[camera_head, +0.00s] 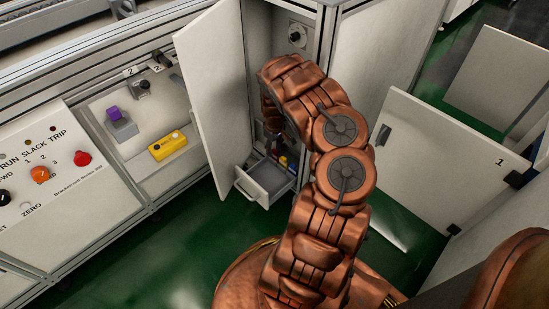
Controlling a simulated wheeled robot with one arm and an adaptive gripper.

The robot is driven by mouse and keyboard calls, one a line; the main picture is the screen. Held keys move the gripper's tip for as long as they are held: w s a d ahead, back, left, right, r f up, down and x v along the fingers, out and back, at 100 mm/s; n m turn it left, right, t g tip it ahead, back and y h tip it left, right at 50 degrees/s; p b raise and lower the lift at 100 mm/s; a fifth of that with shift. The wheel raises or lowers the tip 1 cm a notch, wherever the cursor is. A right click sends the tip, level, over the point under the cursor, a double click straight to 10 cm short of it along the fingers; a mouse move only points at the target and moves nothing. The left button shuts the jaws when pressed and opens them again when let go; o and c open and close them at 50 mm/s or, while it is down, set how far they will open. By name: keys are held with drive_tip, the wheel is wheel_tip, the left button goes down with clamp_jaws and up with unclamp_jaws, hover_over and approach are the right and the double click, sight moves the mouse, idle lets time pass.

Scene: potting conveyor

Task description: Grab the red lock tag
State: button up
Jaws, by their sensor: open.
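I cannot clearly make out the red lock tag. An open white drawer (251,187) sticks out low in the open cabinet, with small blue and yellow items (284,161) inside. My copper arm bends over the cabinet opening. My gripper (273,148) is only partly visible below the arm's bend, dark and small, pointing down near the back of the drawer. It is open. The arm hides much of the cabinet's inside and the drawer's right side.
An open cabinet door (213,95) stands left of the arm; another door panel marked 1 (440,160) stands at right. A control panel (55,165) with an orange knob and red button is at left. A yellow box (167,145) lies on a shelf. Green floor is clear in front.

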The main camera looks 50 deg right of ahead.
sight(274, 156)
wheel_tip(274, 156, down, 4)
drive_tip(key=shift+r+b, duration=0.1)
drive_tip(key=shift+b, duration=0.8)
clamp_jaws()
